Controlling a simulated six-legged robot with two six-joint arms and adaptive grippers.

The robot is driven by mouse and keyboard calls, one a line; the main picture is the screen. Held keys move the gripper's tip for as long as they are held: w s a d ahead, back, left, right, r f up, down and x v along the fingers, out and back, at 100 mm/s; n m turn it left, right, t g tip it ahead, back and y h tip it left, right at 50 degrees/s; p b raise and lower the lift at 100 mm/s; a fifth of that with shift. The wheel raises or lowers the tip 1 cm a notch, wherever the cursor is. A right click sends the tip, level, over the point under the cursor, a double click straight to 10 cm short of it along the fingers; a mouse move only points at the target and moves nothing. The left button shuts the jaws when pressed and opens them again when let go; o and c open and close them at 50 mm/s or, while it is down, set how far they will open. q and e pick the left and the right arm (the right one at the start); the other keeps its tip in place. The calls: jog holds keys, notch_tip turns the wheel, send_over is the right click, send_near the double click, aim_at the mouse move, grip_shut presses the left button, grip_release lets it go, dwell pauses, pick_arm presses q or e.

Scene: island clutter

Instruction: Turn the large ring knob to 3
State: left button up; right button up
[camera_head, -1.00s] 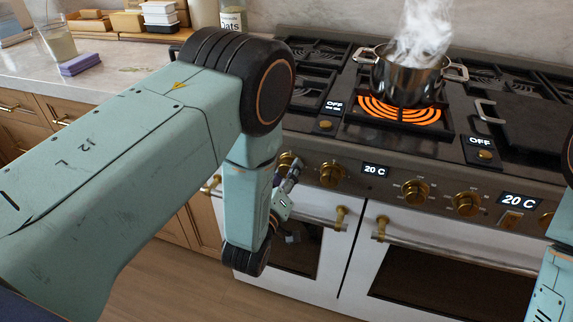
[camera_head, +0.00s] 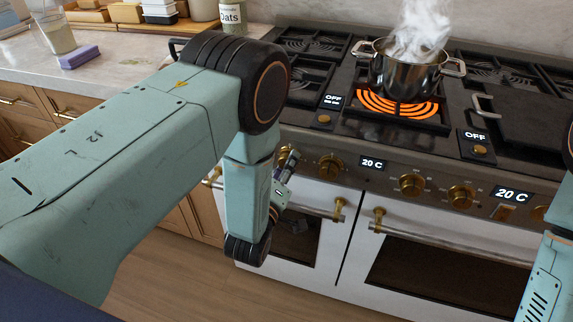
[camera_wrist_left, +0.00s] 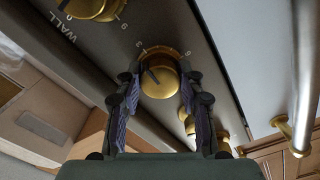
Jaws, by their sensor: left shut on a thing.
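A brass knob (camera_wrist_left: 159,78) with a dark pointer line and a numbered scale sits between the fingers of my left gripper (camera_wrist_left: 158,95) in the left wrist view. The fingers are shut on its two sides. In the head view the left gripper (camera_head: 287,165) is at the left end of the oven's front panel, where my arm and fingers hide most of that knob. The print by the held knob is too small to read surely, so I cannot tell its setting. My right gripper is out of view; only part of my right arm shows at the right edge.
More brass knobs (camera_head: 411,185) run along the panel to the right. A steaming steel pot (camera_head: 405,72) stands on a glowing orange burner (camera_head: 385,107). Oven door handles (camera_head: 378,218) stick out below. A second knob (camera_wrist_left: 97,8), near the word WALL, is close to the gripper.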

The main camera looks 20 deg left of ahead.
pick_arm(q)
jog(key=o, duration=1.2)
jog(key=s, duration=0.7)
jog(key=shift+s+a, duration=0.15)
jog(key=shift+s, duration=0.1)
